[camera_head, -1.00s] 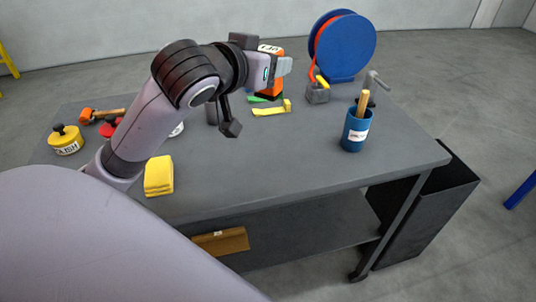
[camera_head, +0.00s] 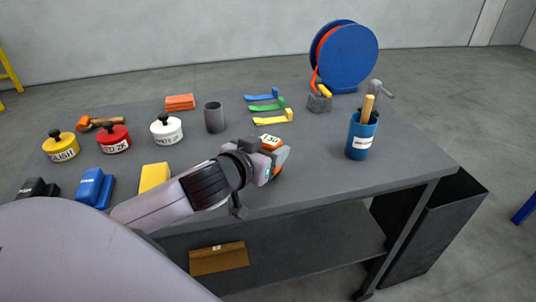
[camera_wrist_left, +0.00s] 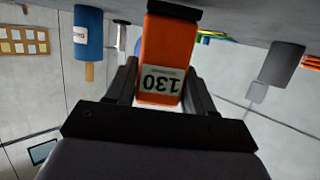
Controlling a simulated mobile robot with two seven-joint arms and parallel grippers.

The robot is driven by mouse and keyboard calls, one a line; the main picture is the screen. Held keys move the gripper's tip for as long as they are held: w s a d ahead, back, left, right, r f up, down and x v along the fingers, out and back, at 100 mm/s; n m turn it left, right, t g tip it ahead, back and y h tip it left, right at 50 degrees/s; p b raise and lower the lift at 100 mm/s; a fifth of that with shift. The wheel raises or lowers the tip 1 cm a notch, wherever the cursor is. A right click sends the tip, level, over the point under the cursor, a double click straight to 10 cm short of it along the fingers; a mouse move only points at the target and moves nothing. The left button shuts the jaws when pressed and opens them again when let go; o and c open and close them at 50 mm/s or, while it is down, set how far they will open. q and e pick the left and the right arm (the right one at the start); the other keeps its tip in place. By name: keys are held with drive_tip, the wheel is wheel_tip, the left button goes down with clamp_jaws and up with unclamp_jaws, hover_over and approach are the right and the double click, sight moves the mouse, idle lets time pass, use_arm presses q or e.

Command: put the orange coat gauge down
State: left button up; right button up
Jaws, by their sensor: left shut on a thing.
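The orange coat gauge (camera_head: 280,156) is between the fingers of my left gripper (camera_head: 268,163), over the front middle of the grey workbench (camera_head: 330,180). In the left wrist view the orange coat gauge (camera_wrist_left: 168,50) shows its label reading 130, upside down, with a finger of my left gripper (camera_wrist_left: 162,85) on each side. Its black end points at the bench top, close to it; I cannot tell whether it touches. My right gripper is not in view.
Yellow (camera_head: 272,117), green and blue scrapers lie behind the gauge. A blue cup (camera_head: 361,138) with tools stands to the right, a grey cup (camera_head: 214,117) behind left. A yellow block (camera_head: 154,176) lies left. The bench right of the gauge is clear before the blue cup.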

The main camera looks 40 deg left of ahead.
use_arm(q)
drive_tip(key=shift+f, duration=0.3)
drive_tip(key=shift+f, duration=0.1)
drive_tip(key=o, duration=1.1)
drive_tip(key=shift+o, duration=0.2)
